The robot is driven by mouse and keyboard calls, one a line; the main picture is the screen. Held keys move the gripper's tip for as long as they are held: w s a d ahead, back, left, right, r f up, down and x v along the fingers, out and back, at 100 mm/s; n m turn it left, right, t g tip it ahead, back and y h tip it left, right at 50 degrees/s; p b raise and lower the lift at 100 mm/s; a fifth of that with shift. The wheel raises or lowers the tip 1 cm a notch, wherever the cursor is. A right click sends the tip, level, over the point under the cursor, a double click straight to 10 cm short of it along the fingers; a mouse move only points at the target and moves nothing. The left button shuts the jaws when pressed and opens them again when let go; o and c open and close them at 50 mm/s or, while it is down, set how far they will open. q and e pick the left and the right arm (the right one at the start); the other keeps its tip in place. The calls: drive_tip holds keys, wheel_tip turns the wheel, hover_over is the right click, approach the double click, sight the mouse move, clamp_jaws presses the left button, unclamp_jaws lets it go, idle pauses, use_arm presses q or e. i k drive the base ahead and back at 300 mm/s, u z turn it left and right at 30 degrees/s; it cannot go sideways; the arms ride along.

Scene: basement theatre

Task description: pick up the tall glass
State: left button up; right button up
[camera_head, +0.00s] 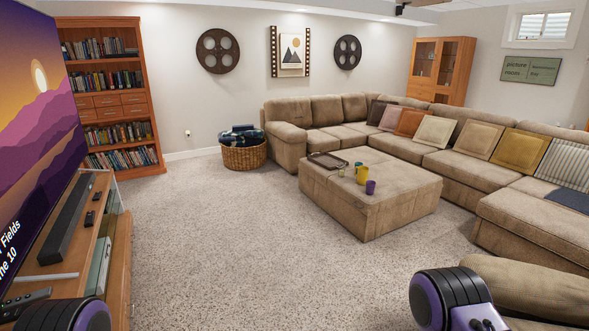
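I cannot make out a tall glass for certain anywhere in the head view. A dark tray (327,161) lies on the ottoman's far left part. Black and purple parts of my arms show at the bottom left and bottom right. Neither gripper shows, and all the cups are well away from me.
Open carpet (220,240) lies between me and the ottoman. A wooden TV stand (118,262) with a soundbar (66,222) is close on the left. A large sectional sofa (455,170) wraps behind and right of the ottoman. A wicker basket (245,157) and bookcase (113,100) stand behind.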

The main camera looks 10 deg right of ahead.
sight(341, 164)
drive_tip(key=z, duration=0.55)
drive_tip(key=i, duration=2.75)
drive_tip(key=z, duration=0.2)
drive_tip(key=i, duration=0.75)
drive_tip(key=z, duration=0.05)
